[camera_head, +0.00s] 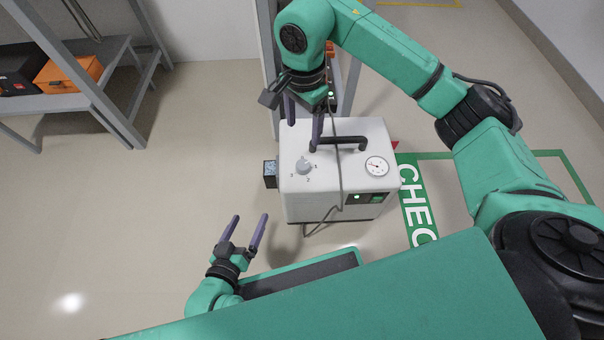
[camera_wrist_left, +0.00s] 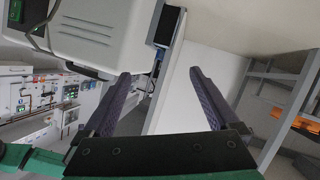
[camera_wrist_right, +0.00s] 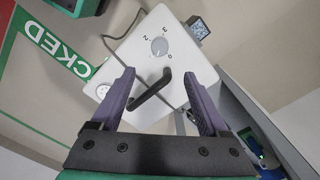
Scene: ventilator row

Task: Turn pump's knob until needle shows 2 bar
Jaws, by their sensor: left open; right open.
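The pump (camera_head: 338,190) is a white box with a grey knob (camera_head: 303,166) on top, numbers around the knob, a black handle (camera_head: 340,141) and a round white gauge (camera_head: 376,166). The gauge needle is too small to read. My right gripper (camera_head: 302,122) is open above the pump's back edge, near the handle and behind the knob. In the right wrist view the handle (camera_wrist_right: 150,92) shows between its fingers and the knob (camera_wrist_right: 159,46) lies beyond them. My left gripper (camera_head: 244,235) is open and empty, low at the front left, apart from the pump (camera_wrist_left: 95,35).
A grey shelf (camera_head: 110,62) with an orange box (camera_head: 68,73) stands at the back left. Another shelf post rises behind the pump. A green floor marking with white letters (camera_head: 417,205) lies right of the pump. The floor at left is clear.

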